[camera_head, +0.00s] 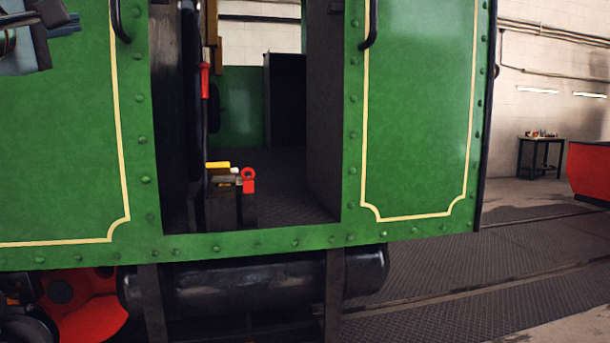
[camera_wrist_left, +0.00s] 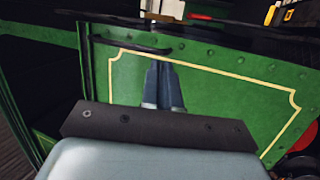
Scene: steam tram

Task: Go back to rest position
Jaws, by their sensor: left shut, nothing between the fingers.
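My left gripper (camera_head: 62,24) is at the top left of the head view, in front of the green side panel of the steam tram (camera_head: 60,130). In the left wrist view its two fingers (camera_wrist_left: 163,72) are together and empty, with the green panel (camera_wrist_left: 215,95) with its cream line behind them. I cannot tell how far the fingers are from the panel. My right gripper is not in the head view.
A dark handrail (camera_wrist_left: 130,45) lies near the fingers in the wrist view. The cab doorway (camera_head: 275,190) is open, with a red-handled lever (camera_head: 204,82) inside. A small table (camera_head: 540,150) and a red object (camera_head: 590,170) stand far right. The floor (camera_head: 440,275) at right looks clear.

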